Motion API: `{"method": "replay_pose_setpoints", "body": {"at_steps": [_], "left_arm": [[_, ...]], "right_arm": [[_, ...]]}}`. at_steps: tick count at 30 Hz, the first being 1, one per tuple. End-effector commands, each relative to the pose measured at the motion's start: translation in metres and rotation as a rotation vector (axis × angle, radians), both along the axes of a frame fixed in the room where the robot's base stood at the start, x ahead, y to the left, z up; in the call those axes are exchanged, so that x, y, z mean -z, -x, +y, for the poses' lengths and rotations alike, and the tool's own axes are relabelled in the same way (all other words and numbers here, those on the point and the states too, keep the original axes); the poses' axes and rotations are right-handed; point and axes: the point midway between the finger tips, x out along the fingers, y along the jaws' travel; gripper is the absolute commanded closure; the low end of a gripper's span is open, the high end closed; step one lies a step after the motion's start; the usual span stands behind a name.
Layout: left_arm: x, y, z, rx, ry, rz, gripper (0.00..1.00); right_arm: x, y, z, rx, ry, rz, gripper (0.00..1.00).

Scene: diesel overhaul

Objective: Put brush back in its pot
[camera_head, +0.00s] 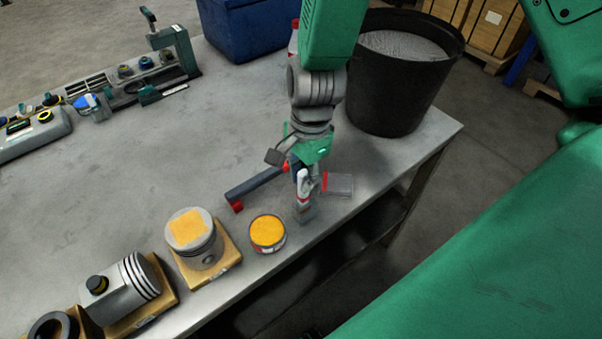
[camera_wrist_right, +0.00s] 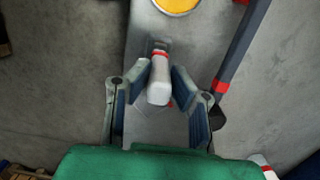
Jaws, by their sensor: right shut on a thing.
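The brush (camera_head: 302,187) has a white handle with a red band and points bristles-down at the table's front edge. My right gripper (camera_head: 304,178) is shut on its handle. In the right wrist view the brush (camera_wrist_right: 159,84) sits between the fingers of the right gripper (camera_wrist_right: 161,75), its dark bristle end towards the pot. The pot (camera_head: 267,233), a small round tin with a yellow-orange top, stands just left of the brush, apart from it. The pot (camera_wrist_right: 178,4) is cut off at the top of the wrist view. My left gripper is not seen.
A dark bar with red ends (camera_head: 256,187) lies behind the pot. A clear flat piece (camera_head: 338,185) lies right of the gripper. A piston (camera_head: 190,229) stands left of the pot. A large black bucket (camera_head: 387,98) is at the back right. The table's middle is clear.

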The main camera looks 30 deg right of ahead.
Motion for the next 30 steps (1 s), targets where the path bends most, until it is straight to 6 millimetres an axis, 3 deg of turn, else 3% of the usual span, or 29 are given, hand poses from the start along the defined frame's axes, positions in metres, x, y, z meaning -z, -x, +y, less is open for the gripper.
{"method": "replay_pose_setpoints", "body": {"at_steps": [10, 11, 12, 23, 30], "left_arm": [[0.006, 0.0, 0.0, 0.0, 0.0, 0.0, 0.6], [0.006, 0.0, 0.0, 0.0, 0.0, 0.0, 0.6], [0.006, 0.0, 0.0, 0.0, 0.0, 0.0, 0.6], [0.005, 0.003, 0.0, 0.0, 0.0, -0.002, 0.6], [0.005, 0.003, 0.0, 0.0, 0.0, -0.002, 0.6]], "right_arm": [[0.014, 0.0, 0.0, 0.0, 0.0, 0.0, 1.0], [0.013, 0.0, 0.0, 0.0, 0.0, -0.001, 0.72], [0.013, 0.0, 0.0, 0.0, 0.0, -0.001, 0.58], [0.01, 0.0, 0.0, -0.001, 0.001, -0.001, 0.58], [-0.026, -0.003, -0.005, -0.001, 0.002, -0.005, 0.58]]}}
